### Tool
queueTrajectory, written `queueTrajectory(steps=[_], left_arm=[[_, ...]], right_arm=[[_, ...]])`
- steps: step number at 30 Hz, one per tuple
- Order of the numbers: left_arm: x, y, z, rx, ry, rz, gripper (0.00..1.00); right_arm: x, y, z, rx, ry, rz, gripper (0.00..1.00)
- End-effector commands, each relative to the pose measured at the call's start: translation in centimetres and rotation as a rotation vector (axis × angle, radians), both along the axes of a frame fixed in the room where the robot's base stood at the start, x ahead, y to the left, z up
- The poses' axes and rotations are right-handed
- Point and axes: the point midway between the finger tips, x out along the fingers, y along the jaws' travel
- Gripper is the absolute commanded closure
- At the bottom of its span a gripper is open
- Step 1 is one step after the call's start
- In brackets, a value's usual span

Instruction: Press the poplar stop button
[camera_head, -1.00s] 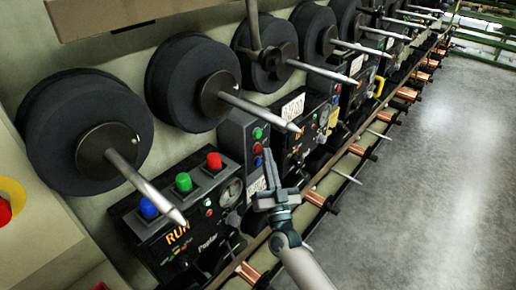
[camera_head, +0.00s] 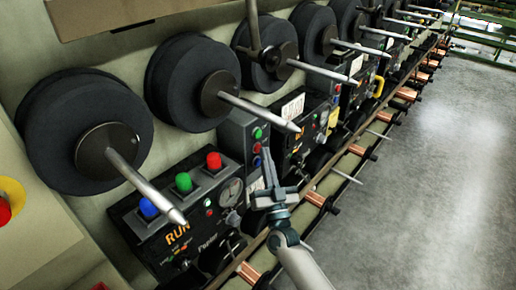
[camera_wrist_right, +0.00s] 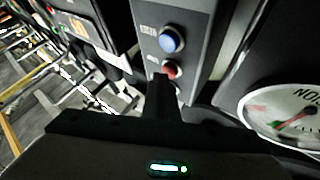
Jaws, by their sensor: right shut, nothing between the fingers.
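The Poplar panel (camera_head: 200,225) is a black box at the lower left in the head view, with RUN lettering and large blue, green and red buttons (camera_head: 214,160) on top. A grey box (camera_head: 236,132) behind it carries small green (camera_head: 257,133), red (camera_head: 257,148) and blue (camera_head: 257,162) buttons. My right gripper (camera_head: 267,152) is shut and empty, its fingertips beside these small buttons. In the right wrist view, the fingers (camera_wrist_right: 164,90) point at the grey box, just below its red button (camera_wrist_right: 170,69); the blue button (camera_wrist_right: 172,40) is clear. Contact cannot be told. The left gripper is out of view.
Dark spools (camera_head: 195,82) on pale pointed spindles (camera_head: 262,112) line the machine, sticking out above the panels. A round gauge (camera_wrist_right: 290,118) sits right of the fingers in the wrist view. A second black panel (camera_head: 297,140) stands farther along. The grey floor (camera_head: 430,200) at right is clear.

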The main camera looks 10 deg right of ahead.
Motion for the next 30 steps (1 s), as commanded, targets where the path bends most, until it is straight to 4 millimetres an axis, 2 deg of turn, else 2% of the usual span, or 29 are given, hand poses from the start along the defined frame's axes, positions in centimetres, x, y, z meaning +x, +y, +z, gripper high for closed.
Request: queueTrajectory(steps=[14, 30], left_arm=[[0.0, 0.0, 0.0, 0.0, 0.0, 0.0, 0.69], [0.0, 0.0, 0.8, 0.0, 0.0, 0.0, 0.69]], right_arm=[[0.2, 0.1, 0.1, 0.0, 0.0, 0.0, 1.0], [-1.2, -1.0, 0.0, 0.0, 0.0, 0.0, 1.0]])
